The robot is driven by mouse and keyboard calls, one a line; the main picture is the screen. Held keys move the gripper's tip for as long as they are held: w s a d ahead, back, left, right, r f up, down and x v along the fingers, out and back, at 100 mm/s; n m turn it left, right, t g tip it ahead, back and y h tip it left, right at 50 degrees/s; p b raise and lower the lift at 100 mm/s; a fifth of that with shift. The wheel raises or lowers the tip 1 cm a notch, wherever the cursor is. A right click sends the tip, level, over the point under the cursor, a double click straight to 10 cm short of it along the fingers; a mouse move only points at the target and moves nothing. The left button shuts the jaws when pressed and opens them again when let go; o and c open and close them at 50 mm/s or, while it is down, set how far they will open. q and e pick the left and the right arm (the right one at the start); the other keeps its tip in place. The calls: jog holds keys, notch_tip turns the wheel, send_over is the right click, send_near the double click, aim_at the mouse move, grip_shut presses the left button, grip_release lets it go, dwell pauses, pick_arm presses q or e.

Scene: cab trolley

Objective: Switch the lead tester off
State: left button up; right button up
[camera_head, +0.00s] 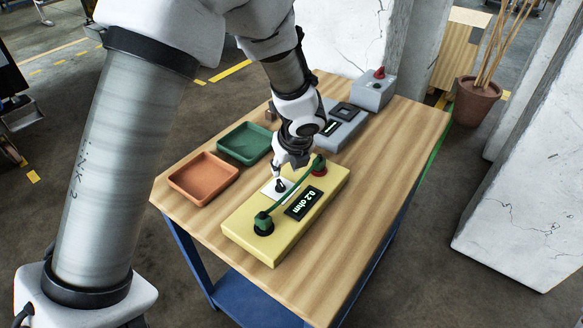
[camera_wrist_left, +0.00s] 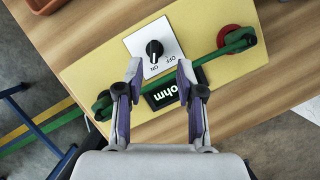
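The lead tester is a yellow box (camera_head: 318,212) on the wooden table, with a lit display (camera_head: 303,203) reading 0.2 ohm. A green lead (camera_head: 293,191) joins its black and red sockets. Its black rotary knob (camera_wrist_left: 154,48) sits on a white plate marked ON and OFF; the knob's white mark appears toward ON. In the head view the knob (camera_head: 280,187) is just below my left gripper (camera_head: 283,171). In the left wrist view my left gripper (camera_wrist_left: 160,74) is open and empty, its fingertips apart, with the knob beyond them. My right gripper is out of view.
An orange tray (camera_head: 181,188) and a green tray (camera_head: 228,148) lie left of the tester. A grey device (camera_head: 350,130) and a grey box with a red knob (camera_head: 374,94) stand behind. The wooden tabletop (camera_head: 375,180) is clear on the right.

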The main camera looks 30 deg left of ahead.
aim_at(280, 180)
pick_arm(q)
jog(key=f, duration=0.1)
jog(key=a+f+b, duration=0.1)
jog(key=f, duration=0.2)
jog(key=shift+s+a, duration=0.25)
jog(key=shift+w+a+f+b, duration=0.2)
jog(key=shift+w+f, duration=0.15)
jog(key=shift+f, duration=0.25)
jog(key=shift+w+a+f+b, duration=0.2)
jog(key=shift+w+f, duration=0.1)
jog(key=shift+f, duration=0.3)
jog(key=shift+w+f, duration=0.15)
jog(key=shift+f, duration=0.05)
jog(key=shift+s+r, duration=0.2)
jog(key=shift+s, duration=0.1)
jog(key=c, duration=0.4)
grip_shut()
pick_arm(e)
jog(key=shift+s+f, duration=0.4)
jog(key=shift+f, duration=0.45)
